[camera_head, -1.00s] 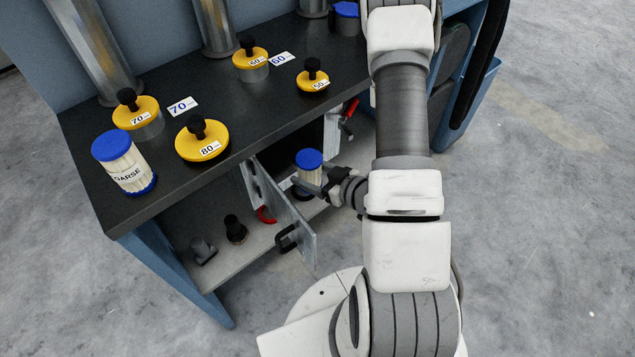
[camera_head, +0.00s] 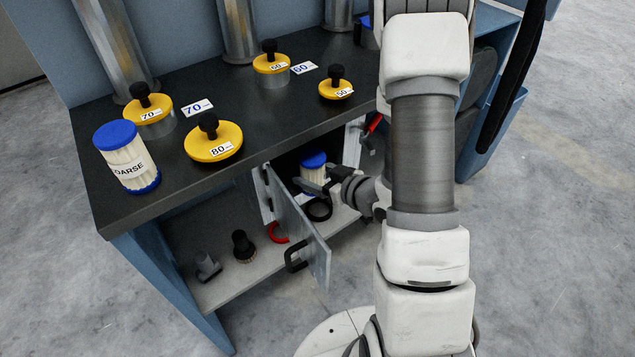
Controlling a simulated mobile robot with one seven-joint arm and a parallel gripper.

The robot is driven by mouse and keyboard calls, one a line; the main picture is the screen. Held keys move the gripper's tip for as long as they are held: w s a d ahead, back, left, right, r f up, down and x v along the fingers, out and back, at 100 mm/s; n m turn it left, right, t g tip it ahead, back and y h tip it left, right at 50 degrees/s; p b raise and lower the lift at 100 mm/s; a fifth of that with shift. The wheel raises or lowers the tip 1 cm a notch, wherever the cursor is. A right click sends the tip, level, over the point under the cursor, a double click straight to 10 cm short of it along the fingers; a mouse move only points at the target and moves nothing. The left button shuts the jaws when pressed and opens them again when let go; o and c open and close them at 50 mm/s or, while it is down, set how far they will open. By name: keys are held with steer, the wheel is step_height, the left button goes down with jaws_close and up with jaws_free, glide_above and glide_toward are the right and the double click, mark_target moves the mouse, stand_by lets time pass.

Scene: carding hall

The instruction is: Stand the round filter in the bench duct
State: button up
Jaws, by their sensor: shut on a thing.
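A round filter with a blue cap and a white pleated side (camera_head: 313,174) is at the mouth of the bench duct (camera_head: 354,142), the grey metal housing under the worktop. It looks upright. My gripper (camera_head: 312,187) is shut on its near side. Its lower part is hidden by the gripper. A black ring (camera_head: 319,210) lies just below. The duct's grey door (camera_head: 303,235) stands open toward the front, with a black handle (camera_head: 295,258). Another filter, marked COARSE (camera_head: 128,165), stands on the worktop at the left.
The dark worktop (camera_head: 250,125) carries yellow knobbed discs, including one marked 80 (camera_head: 213,145), and number cards. A red ring (camera_head: 278,232), a dark brush-like piece (camera_head: 243,246) and a grey fitting (camera_head: 207,267) lie on the lower shelf. A red-handled latch (camera_head: 373,125) is right of the opening.

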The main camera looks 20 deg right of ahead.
steer(key=shift+w+a+r, duration=0.1)
steer(key=shift+w+a, duration=0.15)
steer(key=shift+w, duration=0.45)
steer(key=shift+w+a+r, duration=0.1)
steer(key=shift+w+a, duration=0.15)
steer(key=shift+w, duration=0.4)
steer(key=shift+w+a+f, duration=0.1)
steer(key=shift+w+a, duration=0.1)
steer(key=shift+w, duration=0.5)
steer(key=shift+w+a+r, duration=0.1)
steer(key=shift+w+a, duration=0.15)
steer(key=shift+w, duration=0.45)
steer(key=shift+w+a+f, duration=0.1)
steer(key=shift+w+a, duration=0.1)
steer(key=shift+w, duration=0.5)
steer(key=shift+f+b, duration=0.35)
steer(key=shift+f, duration=0.15)
steer(key=o, duration=1.4)
steer(key=shift+s, duration=0.1)
